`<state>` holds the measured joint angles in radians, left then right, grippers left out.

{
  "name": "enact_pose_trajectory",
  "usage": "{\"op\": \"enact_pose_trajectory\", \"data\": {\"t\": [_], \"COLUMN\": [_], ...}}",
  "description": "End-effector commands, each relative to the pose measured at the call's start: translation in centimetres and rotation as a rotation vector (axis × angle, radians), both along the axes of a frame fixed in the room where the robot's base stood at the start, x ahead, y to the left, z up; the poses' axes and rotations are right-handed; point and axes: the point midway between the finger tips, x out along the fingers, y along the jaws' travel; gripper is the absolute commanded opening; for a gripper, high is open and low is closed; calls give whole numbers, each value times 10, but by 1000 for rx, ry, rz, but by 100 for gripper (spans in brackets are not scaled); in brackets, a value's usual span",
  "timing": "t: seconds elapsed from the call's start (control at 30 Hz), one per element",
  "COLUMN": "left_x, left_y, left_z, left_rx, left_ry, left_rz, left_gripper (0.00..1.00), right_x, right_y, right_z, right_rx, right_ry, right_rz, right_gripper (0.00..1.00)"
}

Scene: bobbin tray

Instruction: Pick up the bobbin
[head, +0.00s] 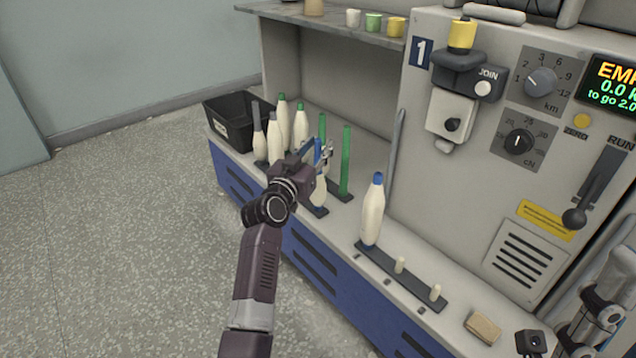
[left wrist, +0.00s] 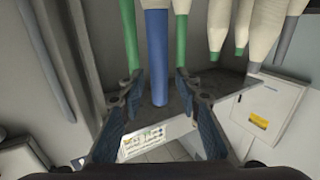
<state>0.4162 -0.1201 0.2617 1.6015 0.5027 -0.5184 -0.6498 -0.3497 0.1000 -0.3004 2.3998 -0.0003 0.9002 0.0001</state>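A cream bobbin (head: 318,193) with a blue tube tip stands upright on the bench's left part, partly hidden behind my left gripper (head: 322,158). In the left wrist view its blue tube (left wrist: 156,55) lies between the fingers of the left gripper (left wrist: 160,92), with a gap on each side. The fingers are open and hold nothing. Another cream bobbin (head: 372,212) with a blue tip stands on the end of a dark peg rail (head: 408,287), right of the gripper.
Bobbins with green tips (head: 300,125) and a grey-tipped one (head: 259,140) stand behind the gripper. A bare green tube (head: 346,165) stands close right of it. A black bin (head: 232,125) is at the far left. The machine panel (head: 510,180) rises at right.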

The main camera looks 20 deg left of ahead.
Motion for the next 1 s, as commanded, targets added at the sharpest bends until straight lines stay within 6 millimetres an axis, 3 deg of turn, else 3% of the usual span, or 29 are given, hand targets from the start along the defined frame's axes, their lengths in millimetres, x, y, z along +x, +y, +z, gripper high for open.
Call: {"op": "enact_pose_trajectory", "data": {"t": [0.27,0.77,1.0], "left_x": [0,0,0], "left_y": [0,0,0], "left_z": [0,3,28], "left_rx": [0,0,1], "left_ry": [0,-1,-3], "left_rz": [0,0,-1], "left_gripper": [0,0,0], "right_x": [0,0,0], "right_y": [0,0,0], "right_z": [0,1,15], "right_rx": [0,0,0], "right_ry": [0,1,1], "right_rz": [0,0,0], "right_gripper": [40,40,40]}}
